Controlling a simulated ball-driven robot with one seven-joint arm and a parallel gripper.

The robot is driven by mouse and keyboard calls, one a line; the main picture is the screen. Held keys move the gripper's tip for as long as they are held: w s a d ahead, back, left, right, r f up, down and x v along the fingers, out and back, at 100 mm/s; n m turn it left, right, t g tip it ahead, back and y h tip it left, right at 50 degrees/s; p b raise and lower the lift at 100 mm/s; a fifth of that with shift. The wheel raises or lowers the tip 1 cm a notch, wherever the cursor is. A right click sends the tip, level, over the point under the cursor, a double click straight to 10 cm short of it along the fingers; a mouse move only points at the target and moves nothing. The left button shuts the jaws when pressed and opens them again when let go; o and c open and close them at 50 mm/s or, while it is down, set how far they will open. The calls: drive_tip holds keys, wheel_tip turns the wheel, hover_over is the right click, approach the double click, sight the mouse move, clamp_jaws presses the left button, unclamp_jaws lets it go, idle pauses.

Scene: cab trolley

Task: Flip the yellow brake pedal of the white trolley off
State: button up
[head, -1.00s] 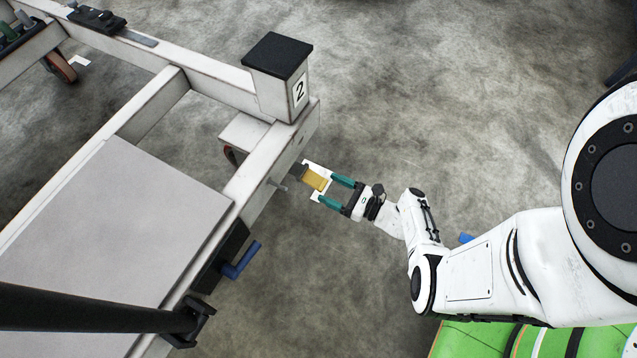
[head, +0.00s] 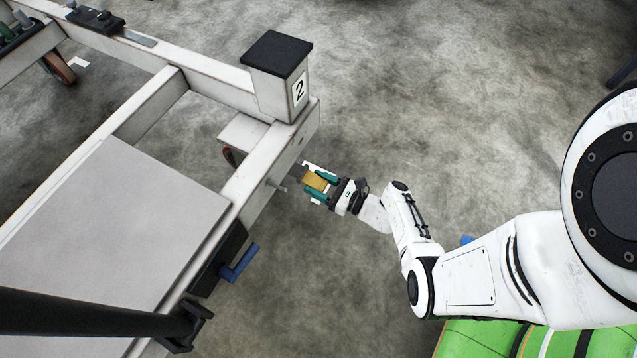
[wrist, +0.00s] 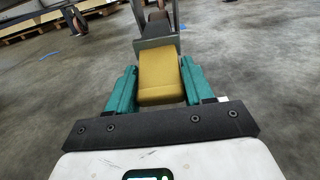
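The yellow brake pedal (head: 316,181) sticks out from the end of the white trolley (head: 262,177), below the post marked 2. In the wrist view the pedal (wrist: 160,76) lies between the two teal fingers of my gripper (wrist: 160,88). In the head view my gripper (head: 320,186) reaches the pedal from the right, with one finger on each side of it. The fingers stand apart; a small gap seems to show beside the pedal, and I cannot tell if either finger touches it. A white plate shows around the pedal.
The black-topped post (head: 278,75) rises above the corner. A black bar (head: 90,313) crosses the lower left.

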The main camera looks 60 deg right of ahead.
sight(310, 178)
clamp_jaws()
drive_tip(key=r+g+p, duration=0.1)
drive_tip(key=p, duration=0.3)
drive_tip(key=shift+s+r, duration=0.1)
drive_tip(key=shift+r, duration=0.15)
drive_tip(key=r+g+p, duration=0.1)
drive_tip(key=g+p, duration=0.1)
drive_tip(key=p, duration=0.3)
drive_tip(key=g+p, duration=0.1)
drive_tip(key=p, duration=0.1)
drive_tip(key=r+g+p, duration=0.1)
drive_tip(key=p, duration=0.2)
drive_tip(key=shift+g+p, duration=0.3)
drive_tip(key=g+p, duration=0.1)
drive_tip(key=p, duration=0.1)
drive_tip(key=shift+p, duration=0.4)
drive_tip(key=shift+g, duration=0.4)
drive_tip(key=o, duration=0.5)
unclamp_jaws()
